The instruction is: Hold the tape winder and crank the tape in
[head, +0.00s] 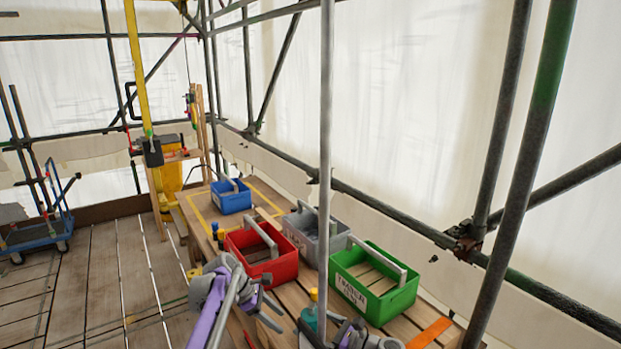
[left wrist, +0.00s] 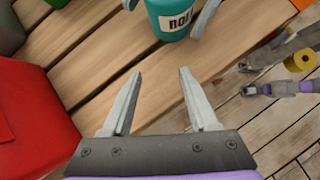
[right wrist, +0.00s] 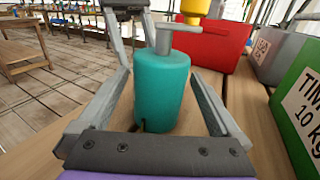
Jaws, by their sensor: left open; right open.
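The tape winder is a teal drum with a grey crank arm and a yellow knob on top. It stands upright on the wooden bench in the right wrist view (right wrist: 162,95), and its labelled side shows in the left wrist view (left wrist: 178,22). My right gripper (right wrist: 165,95) is open, its fingers on either side of the drum; I cannot tell whether they touch it. My left gripper (left wrist: 157,75) is open and empty over bare planks, with the drum beyond its fingertips. In the head view the left gripper (head: 271,312) is left of the winder, which a pole partly hides.
A red crate (head: 261,254), a grey crate (head: 318,238), a green crate (head: 375,282) and a blue crate (head: 232,196) stand on the bench. A vertical scaffold pole (head: 326,120) crosses in front of the bench. The plank floor at left is mostly clear.

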